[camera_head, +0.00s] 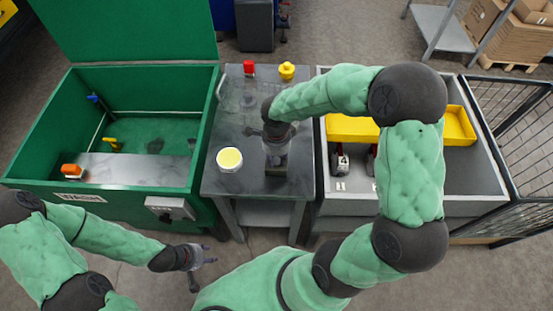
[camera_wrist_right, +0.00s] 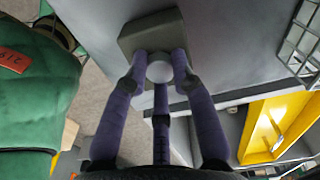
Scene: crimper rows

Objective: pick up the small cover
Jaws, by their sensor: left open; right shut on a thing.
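The small cover, a grey square block (camera_head: 273,168) with a pale round knob, is at the front middle of the dark table in the head view. In the right wrist view the cover (camera_wrist_right: 135,38) shows at the top centre. My right gripper (camera_head: 277,150) is above it, its fingers closed around the knob; the wrist view also shows these fingers (camera_wrist_right: 160,75). I cannot tell whether the cover touches the table. My left gripper (camera_head: 203,257) is open and empty, low in front of the green washing bin.
On the dark table (camera_head: 213,182) stand a white tub with yellow top (camera_head: 229,159), a red item (camera_head: 249,68) and a yellow item (camera_head: 287,71). The green bin (camera_head: 30,140) is left. A grey tray (camera_head: 470,185) with yellow bins (camera_head: 350,128) is right, beside a mesh fence (camera_head: 515,130).

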